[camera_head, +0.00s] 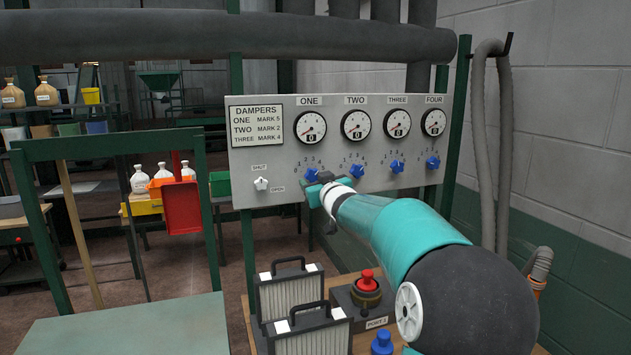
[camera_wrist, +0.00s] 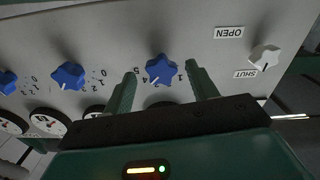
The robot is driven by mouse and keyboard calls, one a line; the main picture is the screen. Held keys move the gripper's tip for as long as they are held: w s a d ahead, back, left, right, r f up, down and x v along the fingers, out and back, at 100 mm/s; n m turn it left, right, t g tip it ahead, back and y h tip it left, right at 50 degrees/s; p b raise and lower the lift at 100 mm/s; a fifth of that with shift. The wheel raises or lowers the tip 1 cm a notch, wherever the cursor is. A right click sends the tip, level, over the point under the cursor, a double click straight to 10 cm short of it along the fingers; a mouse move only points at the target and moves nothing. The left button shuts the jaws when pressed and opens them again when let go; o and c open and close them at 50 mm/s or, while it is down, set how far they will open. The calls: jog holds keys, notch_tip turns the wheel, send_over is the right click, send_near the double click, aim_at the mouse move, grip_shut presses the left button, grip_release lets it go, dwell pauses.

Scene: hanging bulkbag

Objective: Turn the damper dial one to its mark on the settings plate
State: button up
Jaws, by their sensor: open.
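Damper dial one is a blue star-shaped knob (camera_head: 311,174) on the grey panel, below the gauge labelled ONE. In the wrist view dial one (camera_wrist: 160,68) appears upside down, between the two green fingers of my gripper (camera_wrist: 160,72). The fingers are open, with visible gaps on both sides of the knob. A white line on the knob points toward the printed 4, though it is small. In the head view my gripper (camera_head: 316,188) is just below dial one. The settings plate (camera_head: 259,123) reads ONE MARK 5, TWO MARK 2, THREE MARK 4.
Blue dials two (camera_head: 357,170), three (camera_head: 397,166) and four (camera_head: 433,162) are to the right. A white SHUT/OPEN knob (camera_head: 261,184) is left of dial one; it also shows in the wrist view (camera_wrist: 264,57). Filters (camera_head: 290,290) and a red-knobbed port box (camera_head: 366,293) stand below the panel.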

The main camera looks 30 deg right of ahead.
jog(key=shift+x, duration=0.8)
jog(key=c, duration=1)
jog(key=shift+m, duration=0.4)
jog(key=shift+a+m, duration=0.15)
jog(key=shift+m, duration=2.45)
